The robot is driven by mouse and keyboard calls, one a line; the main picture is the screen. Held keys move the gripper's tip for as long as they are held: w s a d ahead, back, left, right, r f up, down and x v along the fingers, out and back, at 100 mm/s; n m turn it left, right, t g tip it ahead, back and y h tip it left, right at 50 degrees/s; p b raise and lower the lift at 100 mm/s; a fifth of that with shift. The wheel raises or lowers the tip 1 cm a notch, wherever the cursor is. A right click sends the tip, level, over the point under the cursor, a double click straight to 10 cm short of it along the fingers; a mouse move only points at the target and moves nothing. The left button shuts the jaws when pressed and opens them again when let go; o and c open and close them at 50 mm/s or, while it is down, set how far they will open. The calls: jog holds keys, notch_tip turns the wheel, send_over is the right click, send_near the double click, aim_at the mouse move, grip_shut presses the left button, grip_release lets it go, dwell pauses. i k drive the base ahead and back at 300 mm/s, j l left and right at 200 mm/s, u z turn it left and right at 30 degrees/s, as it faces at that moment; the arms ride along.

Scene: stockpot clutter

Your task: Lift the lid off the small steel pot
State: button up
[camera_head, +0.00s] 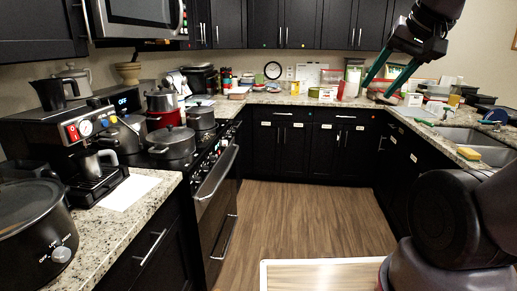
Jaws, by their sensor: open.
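A small steel pot (161,103) with a lid on it appears at the back of the stove at the left, just above a red pot (163,119). I cannot tell for certain how the two are stacked. A larger grey lidded pot (171,146) and another dark lidded pot (200,118) stand near it on the stove. My gripper (377,92) is at the upper right, its two green fingers apart and pointing down-left. It is empty and far from the pots.
A coffee machine (78,140) and a black slow cooker (35,225) crowd the left counter. Jars and boxes line the back counter, with a sink (470,137) at the right. The wooden floor (300,215) in the middle is open.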

aim_at(199, 109)
jog(key=i+l+z, duration=0.15)
jog(key=i, duration=1.8)
jog(key=i+u, duration=0.45)
jog(key=i+l+u, duration=0.2)
jog(key=i+u, duration=0.2)
jog(key=i, duration=0.2)
jog(key=i+l+u, duration=0.45)
jog(key=j, duration=0.1)
